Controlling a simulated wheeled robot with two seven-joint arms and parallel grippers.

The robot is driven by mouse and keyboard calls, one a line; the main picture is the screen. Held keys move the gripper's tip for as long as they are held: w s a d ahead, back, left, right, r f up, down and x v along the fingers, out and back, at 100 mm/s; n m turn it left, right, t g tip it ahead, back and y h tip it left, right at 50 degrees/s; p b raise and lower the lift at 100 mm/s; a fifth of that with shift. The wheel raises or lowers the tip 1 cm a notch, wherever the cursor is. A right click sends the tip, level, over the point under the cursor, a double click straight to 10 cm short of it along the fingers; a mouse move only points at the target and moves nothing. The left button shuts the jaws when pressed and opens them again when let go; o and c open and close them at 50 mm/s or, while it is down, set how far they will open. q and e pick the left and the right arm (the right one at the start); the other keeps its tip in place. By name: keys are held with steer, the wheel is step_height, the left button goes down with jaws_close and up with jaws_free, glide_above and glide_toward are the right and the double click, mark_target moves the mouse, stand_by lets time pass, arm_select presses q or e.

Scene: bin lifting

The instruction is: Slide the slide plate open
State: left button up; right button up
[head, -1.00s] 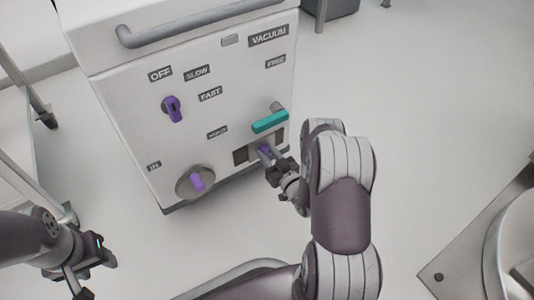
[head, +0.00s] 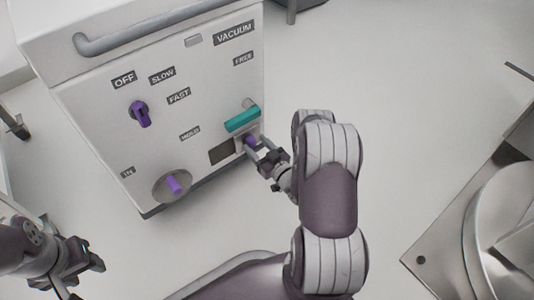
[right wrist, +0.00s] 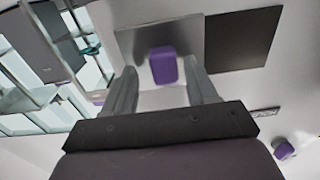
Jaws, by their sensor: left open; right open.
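The slide plate (head: 243,147) is a grey plate with a purple knob (head: 250,141), low on the right of the white cabinet's front. A dark opening (head: 221,153) shows to its left in the head view. In the right wrist view, the plate (right wrist: 183,30) is beside the dark opening (right wrist: 240,38), and the purple knob (right wrist: 163,66) is between my open fingers. My right gripper (head: 255,149) is open around the knob; contact cannot be told. My left gripper (head: 86,273) is open and empty, away from the cabinet at lower left.
A teal handle (head: 242,120) is just above the plate, close to my right gripper. The cabinet (head: 95,125) also has a purple switch (head: 141,114), a round purple-gripped knob (head: 173,185) and a top rail (head: 150,27). A metal machine (head: 480,230) stands right; floor between is clear.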

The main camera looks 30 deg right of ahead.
steer(key=s+d+p, duration=0.1)
steer(key=s+p, duration=0.4)
steer(key=s, duration=0.6)
steer(key=shift+s, duration=0.4)
steer(key=shift+r, duration=0.1)
